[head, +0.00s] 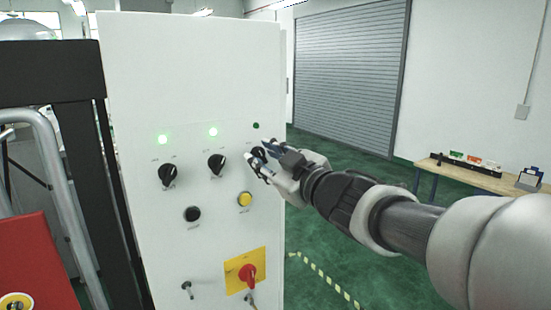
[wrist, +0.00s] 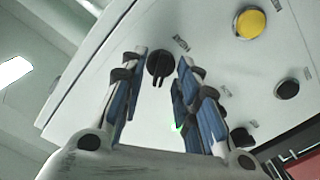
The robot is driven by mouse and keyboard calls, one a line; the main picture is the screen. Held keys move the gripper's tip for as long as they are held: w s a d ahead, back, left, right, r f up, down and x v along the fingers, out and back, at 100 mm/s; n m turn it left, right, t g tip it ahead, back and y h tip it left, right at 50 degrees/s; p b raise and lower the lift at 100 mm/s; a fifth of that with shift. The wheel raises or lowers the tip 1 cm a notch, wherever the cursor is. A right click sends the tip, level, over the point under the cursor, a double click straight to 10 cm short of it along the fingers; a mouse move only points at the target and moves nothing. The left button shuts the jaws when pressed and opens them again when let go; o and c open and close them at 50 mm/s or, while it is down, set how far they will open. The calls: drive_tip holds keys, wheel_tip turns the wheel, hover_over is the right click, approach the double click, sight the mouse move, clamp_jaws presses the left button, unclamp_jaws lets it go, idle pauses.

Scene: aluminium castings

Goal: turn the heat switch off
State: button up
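A white control cabinet (head: 195,60) has three black rotary switches: left (head: 167,174), middle (head: 216,163) and right (head: 258,152). Their labels are too small to read, so I cannot tell which is the heat switch. The lamps above the left (head: 163,139) and middle (head: 213,131) switches glow green; the right lamp (head: 256,125) is dark. My gripper (head: 263,160) is at the right switch, partly hiding it. In the wrist view, the fingers (wrist: 162,58) are open with a black knob (wrist: 159,65) between their tips; gaps show on both sides.
A black button (head: 192,214), a yellow button (head: 245,199) and a red switch on a yellow plate (head: 247,273) sit lower on the panel. A red object (head: 38,262) and grey tubing stand at left. A workbench (head: 470,178) stands at right; green floor lies between.

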drive_tip(key=v, duration=1.2)
drive_tip(key=s+d+f+m+g+h+b, duration=0.1)
drive_tip(key=s+d+f+m+h+b, duration=0.2)
drive_tip(key=d+f+m+h+b, duration=0.55)
drive_tip(key=s+d+f+m+g+h+b, duration=0.15)
drive_tip(key=s+d+f+h+b, duration=0.35)
drive_tip(key=f, duration=0.8)
drive_tip(key=s+a+f+m+g+y+b, duration=0.1)
drive_tip(key=s+f+g, duration=0.3)
drive_tip(key=s+f, duration=0.4)
drive_tip(key=s+a+f+m+g+y+b, duration=0.2)
drive_tip(key=s+f, duration=0.5)
drive_tip(key=f, duration=0.5)
drive_tip(key=shift+s+a+f+g+b, duration=0.25)
drive_tip(key=shift+s+g+b, duration=0.25)
drive_tip(key=shift+g, duration=0.45)
